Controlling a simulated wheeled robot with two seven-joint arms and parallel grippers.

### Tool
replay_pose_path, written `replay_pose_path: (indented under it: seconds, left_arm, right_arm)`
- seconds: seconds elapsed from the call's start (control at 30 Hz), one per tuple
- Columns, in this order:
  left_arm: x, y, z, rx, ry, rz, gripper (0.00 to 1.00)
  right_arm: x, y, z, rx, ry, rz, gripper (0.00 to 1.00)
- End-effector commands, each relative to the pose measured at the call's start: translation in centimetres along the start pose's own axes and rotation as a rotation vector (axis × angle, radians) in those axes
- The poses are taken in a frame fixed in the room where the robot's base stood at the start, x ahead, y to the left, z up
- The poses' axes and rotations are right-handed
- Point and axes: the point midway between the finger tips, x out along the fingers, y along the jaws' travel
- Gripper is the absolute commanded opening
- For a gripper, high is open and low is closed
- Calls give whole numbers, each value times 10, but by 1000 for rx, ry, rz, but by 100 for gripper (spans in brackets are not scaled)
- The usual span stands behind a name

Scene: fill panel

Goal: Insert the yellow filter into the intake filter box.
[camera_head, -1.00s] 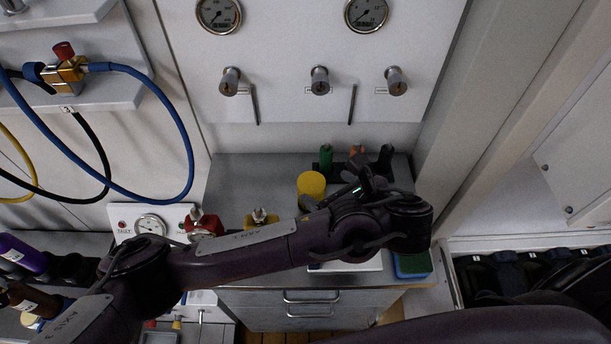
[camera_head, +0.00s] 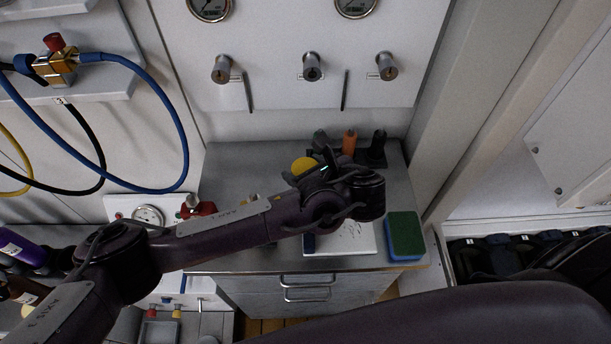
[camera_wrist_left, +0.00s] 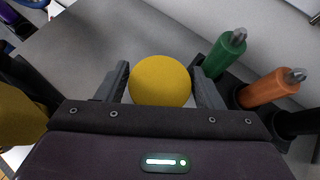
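The yellow filter (camera_head: 303,164) is a round yellow cylinder standing on the grey worktop, partly hidden by my left gripper in the head view. My left gripper (camera_head: 314,168) is down at it. In the left wrist view the filter's round top (camera_wrist_left: 160,81) lies between the two fingers of the left gripper (camera_wrist_left: 161,82). The fingers are spread wide, one on each side; whether they touch it is hard to tell. I cannot pick out the intake filter box with certainty. My right gripper is out of view.
A green-and-blue sponge (camera_head: 404,236) and a white sheet (camera_head: 350,238) lie at the worktop's front. A red-knobbed fitting (camera_head: 195,207) is at left.

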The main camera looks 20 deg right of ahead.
Motion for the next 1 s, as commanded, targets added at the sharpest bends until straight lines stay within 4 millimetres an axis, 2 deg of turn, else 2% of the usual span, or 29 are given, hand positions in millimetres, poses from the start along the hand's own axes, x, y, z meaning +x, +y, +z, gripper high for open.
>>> replay_pose_path:
  seconds: [0.03, 0.27, 0.5, 0.67, 0.87, 1.0]
  left_arm:
    - [0, 0, 0, 0, 0, 0, 54]
    - [-1, 0, 0, 0, 0, 0, 25]
    - [-1, 0, 1, -1, 0, -1, 25]
    - [-7, -1, 9, -2, 1, -1, 25]
    - [-24, -1, 34, -3, 1, -3, 25]
    - [-42, -1, 59, -4, 1, -4, 25]
  right_arm:
    - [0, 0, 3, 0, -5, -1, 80]
    - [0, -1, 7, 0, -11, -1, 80]
    - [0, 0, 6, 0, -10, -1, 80]
    - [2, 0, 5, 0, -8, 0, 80]
    - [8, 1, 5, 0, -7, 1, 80]
    - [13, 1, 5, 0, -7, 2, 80]
